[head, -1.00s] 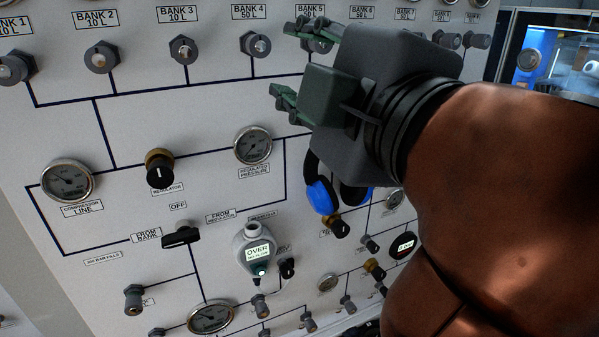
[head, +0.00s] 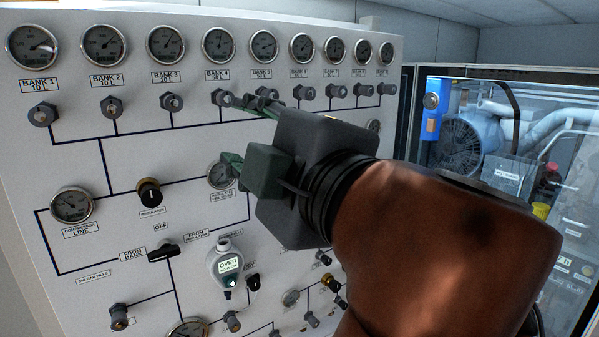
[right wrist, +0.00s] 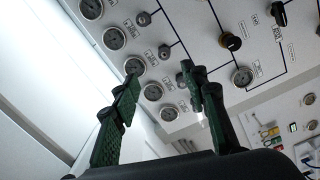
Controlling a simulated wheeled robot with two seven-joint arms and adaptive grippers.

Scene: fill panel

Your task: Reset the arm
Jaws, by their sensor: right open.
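My right gripper (head: 246,132) is in front of the white fill panel (head: 75,160) in the head view, its arm coming in from the right. Its two green fingers are spread and nothing is between them. In that view the upper finger overlaps the knobs under BANK 4 and BANK 5, and the lower one overlaps the regulated pressure gauge (head: 222,174). The right wrist view shows the same open fingers (right wrist: 160,82) with the panel beyond; I cannot tell the distance to it. My left gripper is not in view.
Several bank gauges (head: 163,44) line the panel's top, with knobs below. A black regulator knob (head: 149,191), a FROM BANK handle (head: 163,249) and a white device reading OVER (head: 226,262) sit lower. Right of the panel is a glazed enclosure (head: 510,170) with machinery.

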